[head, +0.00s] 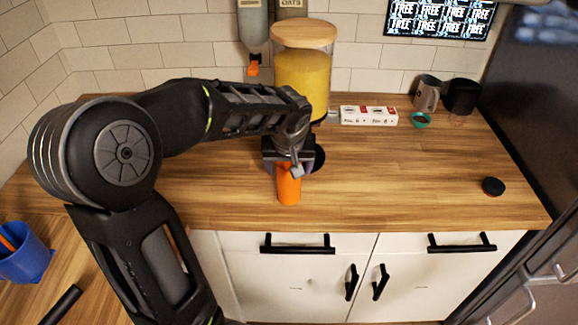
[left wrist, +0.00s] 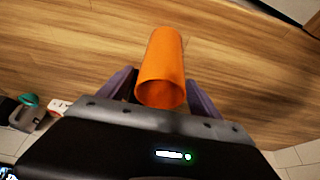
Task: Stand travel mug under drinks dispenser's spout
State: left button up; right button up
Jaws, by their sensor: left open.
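An orange mug (head: 289,190) stands, seemingly upright, near the front edge of the wooden counter. Its top is partly hidden by my left gripper (head: 288,168) in the head view. In the left wrist view, the orange mug (left wrist: 160,60) shows its open rim towards me. It lies between the two purple fingers of my left gripper (left wrist: 162,95), which is open; I cannot tell whether they touch it. The drinks dispenser (head: 302,72), a clear jar of yellow liquid with a wooden lid, stands behind my arm. My arm hides its lower part, and I cannot make out its spout. My right gripper is not in view.
A black lid (head: 493,187) lies right. The middle-right counter is clear.

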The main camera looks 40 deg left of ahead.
pick_arm(q)
jog(key=p+v, duration=0.4)
jog(key=v, duration=0.6)
jog(key=shift+s+d+r+p, duration=0.15)
jog(key=shift+d+r+p, duration=0.05)
jog(key=shift+r+p, duration=0.1)
